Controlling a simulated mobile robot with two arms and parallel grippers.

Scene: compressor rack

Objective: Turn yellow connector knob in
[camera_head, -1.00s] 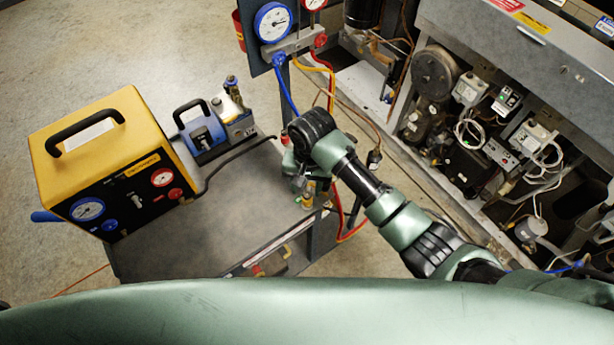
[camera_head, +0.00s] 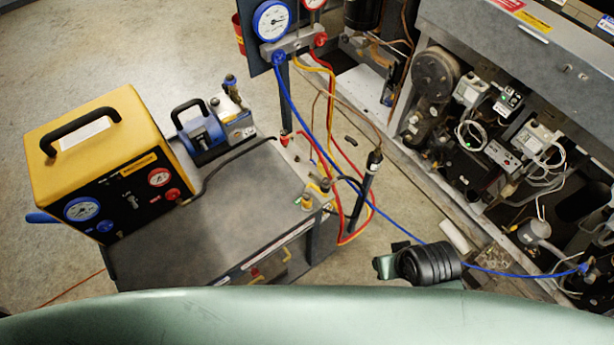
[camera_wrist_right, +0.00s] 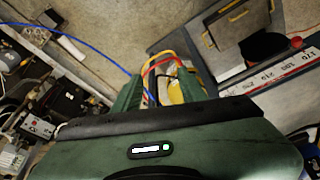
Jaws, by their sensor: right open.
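A small yellow-brass connector knob (camera_head: 307,201) stands at the right front corner of the grey cart top (camera_head: 245,205) in the head view. A second brass fitting (camera_head: 325,186) is just behind it. My right gripper (camera_head: 384,266) is right of and below the cart corner, apart from the knob. In the right wrist view its two green fingers (camera_wrist_right: 165,88) are spread. A yellow item (camera_wrist_right: 178,92) shows in the gap beside the right-hand finger, partly hidden; I cannot tell if it is the knob. My left gripper is not in view.
Red and yellow hoses (camera_head: 345,238) loop beside the cart corner near a black cylinder (camera_head: 370,175). A blue hose (camera_head: 400,232) crosses to the compressor rack (camera_head: 500,70) at right. A yellow machine (camera_head: 100,160) and blue pump (camera_head: 205,130) stand on the cart's left and back.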

